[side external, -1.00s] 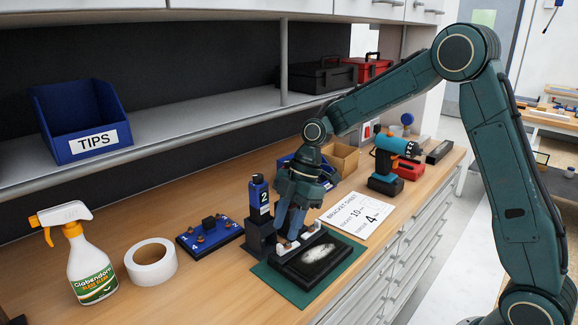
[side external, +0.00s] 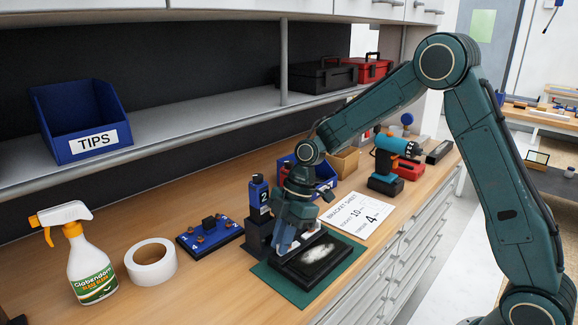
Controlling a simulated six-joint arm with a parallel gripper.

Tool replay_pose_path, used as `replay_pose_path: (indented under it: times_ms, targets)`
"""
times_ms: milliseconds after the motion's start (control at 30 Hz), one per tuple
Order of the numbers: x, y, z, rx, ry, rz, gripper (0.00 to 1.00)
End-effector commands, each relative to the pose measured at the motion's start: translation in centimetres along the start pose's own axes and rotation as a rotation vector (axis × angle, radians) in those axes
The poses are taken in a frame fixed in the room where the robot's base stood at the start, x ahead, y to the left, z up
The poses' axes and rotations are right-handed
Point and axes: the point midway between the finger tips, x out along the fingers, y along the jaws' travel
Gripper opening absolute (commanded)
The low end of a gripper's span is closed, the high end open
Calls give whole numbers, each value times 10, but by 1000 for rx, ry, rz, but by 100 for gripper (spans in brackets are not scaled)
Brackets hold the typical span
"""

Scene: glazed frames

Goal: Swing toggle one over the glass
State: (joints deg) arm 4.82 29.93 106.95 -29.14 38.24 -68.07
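A black frame (side external: 335,258) with a glass pane (side external: 318,250) showing a whitish smear lies on a green mat (side external: 285,285). My gripper (side external: 284,243) points down at the frame's left end, by a pale strip there. Its fingers look close together, but I cannot tell whether they are shut or hold anything. A blue upright block marked 2 (side external: 259,194) stands on a black base (side external: 258,236) just left of the gripper. I cannot make out toggle one; the gripper covers part of that area.
A blue plate with several small parts (side external: 222,240), a white tape roll (side external: 150,266) and a spray bottle (side external: 88,268) stand to the left. A bracket sheet (side external: 358,215), a blue bin (side external: 325,180) and a drill (side external: 388,165) are behind and right. A shelf (side external: 180,125) overhangs the bench.

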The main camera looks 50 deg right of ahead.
Motion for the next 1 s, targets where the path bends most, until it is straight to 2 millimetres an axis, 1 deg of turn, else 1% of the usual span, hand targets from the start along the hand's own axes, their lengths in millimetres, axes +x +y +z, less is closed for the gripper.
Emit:
replay_pose_path:
  times_ms: [267,467,667,1000]
  targets:
    - [0,0,0,15,0,7,0]
    - [-1,1,0,72,-1,31,0]
    - [-1,3,0,182,-1,78,0]
    - [-2,8,2,459,0,194,0]
